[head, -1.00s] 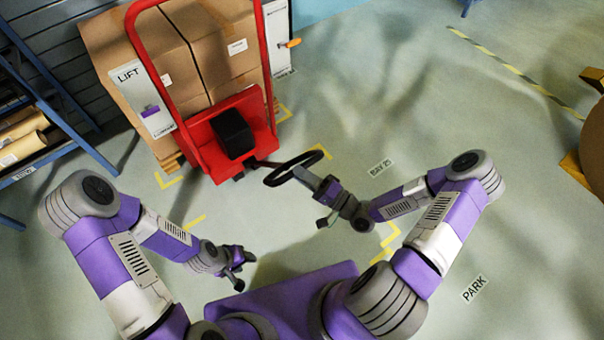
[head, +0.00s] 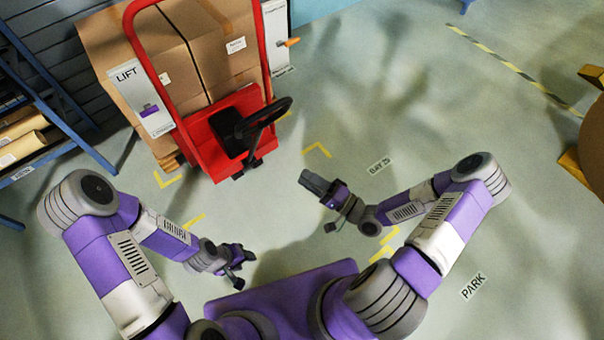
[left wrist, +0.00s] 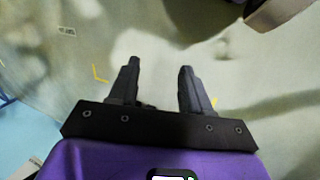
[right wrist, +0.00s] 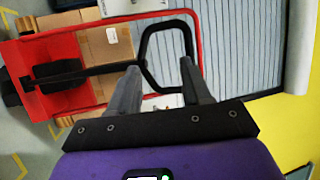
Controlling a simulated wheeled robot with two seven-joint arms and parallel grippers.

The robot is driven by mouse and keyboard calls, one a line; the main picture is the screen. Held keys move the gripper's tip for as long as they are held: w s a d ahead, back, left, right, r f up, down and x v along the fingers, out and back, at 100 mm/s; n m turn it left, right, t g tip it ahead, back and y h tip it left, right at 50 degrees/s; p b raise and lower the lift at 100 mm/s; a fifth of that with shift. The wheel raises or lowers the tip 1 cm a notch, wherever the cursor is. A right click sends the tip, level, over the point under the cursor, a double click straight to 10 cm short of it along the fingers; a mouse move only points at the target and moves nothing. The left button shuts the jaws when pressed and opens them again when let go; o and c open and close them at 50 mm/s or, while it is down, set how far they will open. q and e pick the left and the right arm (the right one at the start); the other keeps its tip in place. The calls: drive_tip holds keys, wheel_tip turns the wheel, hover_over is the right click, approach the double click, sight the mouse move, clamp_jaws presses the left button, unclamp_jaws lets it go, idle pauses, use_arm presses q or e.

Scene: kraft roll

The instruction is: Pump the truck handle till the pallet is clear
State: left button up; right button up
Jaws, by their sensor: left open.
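The red pallet truck (head: 205,152) stands at the upper left with cartons (head: 205,45) on a wooden pallet (head: 168,160). Its black handle (head: 285,103) is raised, its loop near the red frame. In the right wrist view the handle loop (right wrist: 143,52) shows beyond the fingertips. My right gripper (head: 312,182) is open and empty, apart from the handle and lower right of it. My left gripper (head: 244,268) is open and empty, low over the floor. I cannot tell the gap under the pallet.
A white LIFT board (head: 135,75) with a purple marker stands left of the truck frame; another white board (head: 278,25) with an orange pointer stands right. A blue rack (head: 62,125) holds brown rolls (head: 20,148) at left.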

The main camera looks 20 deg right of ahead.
drive_tip(key=shift+v, duration=2.5)
